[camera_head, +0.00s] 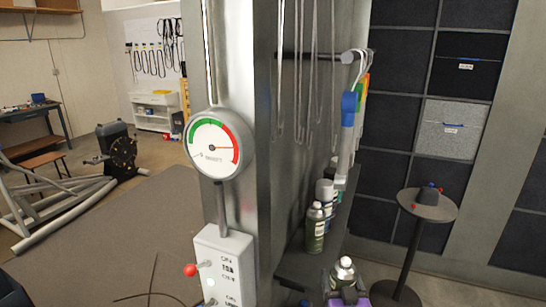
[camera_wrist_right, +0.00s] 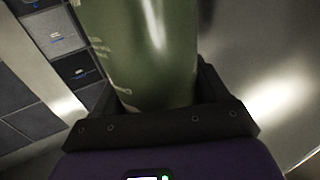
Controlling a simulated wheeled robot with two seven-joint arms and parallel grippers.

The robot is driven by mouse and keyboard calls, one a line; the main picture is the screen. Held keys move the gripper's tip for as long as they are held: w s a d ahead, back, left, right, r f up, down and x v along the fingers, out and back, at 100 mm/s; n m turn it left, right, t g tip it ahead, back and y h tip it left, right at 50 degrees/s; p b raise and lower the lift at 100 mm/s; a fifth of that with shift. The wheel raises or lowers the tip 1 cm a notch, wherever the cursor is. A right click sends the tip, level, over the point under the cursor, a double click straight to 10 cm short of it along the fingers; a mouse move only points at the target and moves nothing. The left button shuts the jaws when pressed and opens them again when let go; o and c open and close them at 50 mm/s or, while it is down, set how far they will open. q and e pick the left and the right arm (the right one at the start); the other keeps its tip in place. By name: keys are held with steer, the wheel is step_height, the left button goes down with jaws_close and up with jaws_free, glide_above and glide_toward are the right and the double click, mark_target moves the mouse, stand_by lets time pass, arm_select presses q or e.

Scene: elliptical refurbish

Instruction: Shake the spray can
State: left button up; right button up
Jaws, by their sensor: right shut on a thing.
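A green spray can (camera_wrist_right: 145,50) fills the upper middle of the right wrist view, between the dark fingers of my right gripper (camera_wrist_right: 155,108). The gripper is shut on it. In the head view the top of a can with a pale cap (camera_head: 343,269) shows at the bottom, just above my purple and dark right gripper (camera_head: 346,296). The can's lower part is hidden there. My left gripper is not in view.
Two other cans, a green one (camera_head: 314,228) and a white-topped one (camera_head: 324,192), stand on a dark shelf (camera_head: 300,265) behind the held can. A metal column with a gauge (camera_head: 213,147) and a switch box (camera_head: 224,263) stands left. A round stand (camera_head: 428,206) is at right.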

steer(key=shift+s+r, duration=0.1)
steer(key=shift+s, duration=0.1)
step_height(320, 180, down, 7)
steer(key=shift+w+r, duration=0.1)
steer(key=shift+w, duration=0.3)
steer(key=r, duration=0.5)
steer(key=s+r, duration=0.1)
steer(key=r, duration=0.1)
steer(key=shift+r, duration=0.25)
steer(key=shift+w+f, duration=0.2)
steer(key=shift+f, duration=1.8)
steer(key=shift+w+f, duration=0.15)
steer(key=shift+f, duration=1.8)
steer(key=shift+w+r, duration=0.1)
steer(key=shift+w, duration=0.05)
steer(key=shift+s+r, duration=0.25)
steer(key=shift+s, duration=0.15)
steer(key=shift+w+f, duration=0.1)
steer(key=shift+w, duration=0.15)
steer(key=shift+s, duration=0.1)
